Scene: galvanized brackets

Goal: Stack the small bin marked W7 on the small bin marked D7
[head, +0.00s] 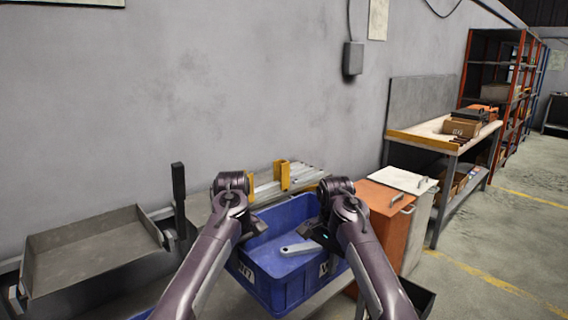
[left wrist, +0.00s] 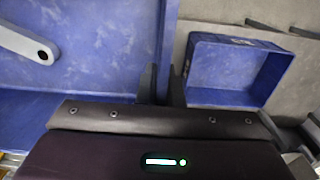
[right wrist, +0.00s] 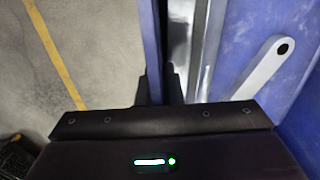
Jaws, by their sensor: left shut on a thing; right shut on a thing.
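A blue small bin (head: 278,271), marked W7 on its near face, is between my two grippers. A grey metal bracket (head: 300,248) with a hole in its end lies inside; it also shows in the left wrist view (left wrist: 22,42) and the right wrist view (right wrist: 262,66). My left gripper (head: 254,226) is shut on the bin's left wall, and my right gripper (head: 318,236) is shut on its right wall. A second blue bin (left wrist: 234,97), empty, shows smaller and lower in the left wrist view. Its marking is too small to read.
A grey metal tray (head: 95,250) with a black upright post (head: 179,195) is at left. A metal rail with yellow brackets (head: 283,175) is behind the bin. Orange (head: 385,212) and white (head: 403,180) cabinets stand close at right, before a workbench (head: 440,135).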

